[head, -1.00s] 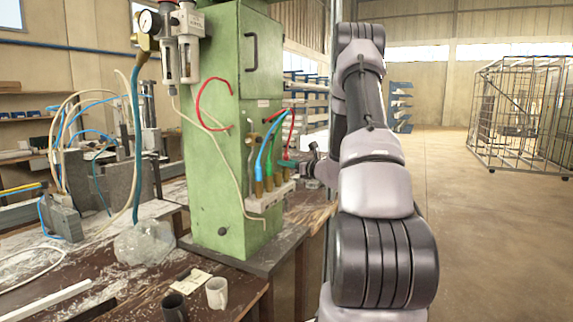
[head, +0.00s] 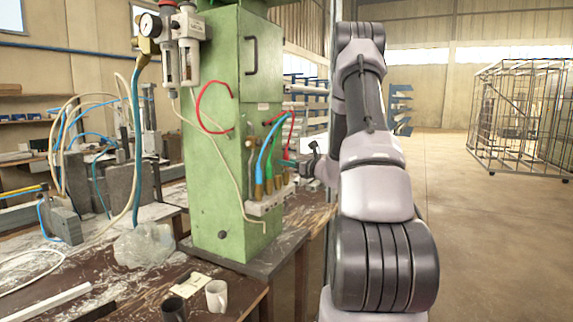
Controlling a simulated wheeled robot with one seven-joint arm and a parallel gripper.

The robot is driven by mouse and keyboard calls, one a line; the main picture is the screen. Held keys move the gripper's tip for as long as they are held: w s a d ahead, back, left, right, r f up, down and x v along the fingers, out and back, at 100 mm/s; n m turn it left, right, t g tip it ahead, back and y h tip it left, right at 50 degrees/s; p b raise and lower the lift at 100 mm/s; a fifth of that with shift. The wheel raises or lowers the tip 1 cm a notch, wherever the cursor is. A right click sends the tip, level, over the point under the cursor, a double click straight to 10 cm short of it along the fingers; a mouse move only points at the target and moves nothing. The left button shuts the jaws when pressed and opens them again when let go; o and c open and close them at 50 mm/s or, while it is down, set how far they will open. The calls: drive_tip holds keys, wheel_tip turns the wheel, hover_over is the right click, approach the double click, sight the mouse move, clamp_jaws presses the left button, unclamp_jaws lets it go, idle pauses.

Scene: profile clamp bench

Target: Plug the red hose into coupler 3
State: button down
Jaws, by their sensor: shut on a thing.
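The red hose (head: 291,130) hangs in a curve from the right side of the green column, and its lower end meets my gripper (head: 289,162). My gripper is shut on the red hose near that end, reaching in from the right. A blue hose (head: 263,155) and a green hose (head: 270,147) run down to couplers there. The held end is close above the right part of the row; whether it touches a coupler is too small to tell. Coupler numbers are unreadable.
The green column (head: 210,190) stands on a cluttered wooden bench. Another red hose loop (head: 200,100) and a cream hose (head: 215,150) lie against it.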

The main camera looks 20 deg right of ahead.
drive_tip(key=shift+r, duration=0.3)
drive_tip(key=shift+r, duration=1.1)
drive_tip(key=shift+s+d, duration=0.1)
drive_tip(key=s+d, duration=0.4)
drive_tip(key=s, duration=0.2)
drive_tip(key=shift+d, duration=0.35)
idle(0.7)
drive_tip(key=shift+s+a, duration=0.1)
drive_tip(key=shift+s+a, duration=0.95)
drive_tip(key=shift+a, duration=0.25)
drive_tip(key=shift+s+a, duration=0.9)
drive_tip(key=shift+a, duration=0.25)
drive_tip(key=shift+w+a, duration=0.8)
drive_tip(key=shift+w, duration=0.25)
drive_tip(key=shift+w+a, duration=0.8)
drive_tip(key=shift+w, duration=0.25)
drive_tip(key=shift+w+a, duration=0.8)
drive_tip(key=shift+w, duration=0.25)
drive_tip(key=shift+f, duration=0.1)
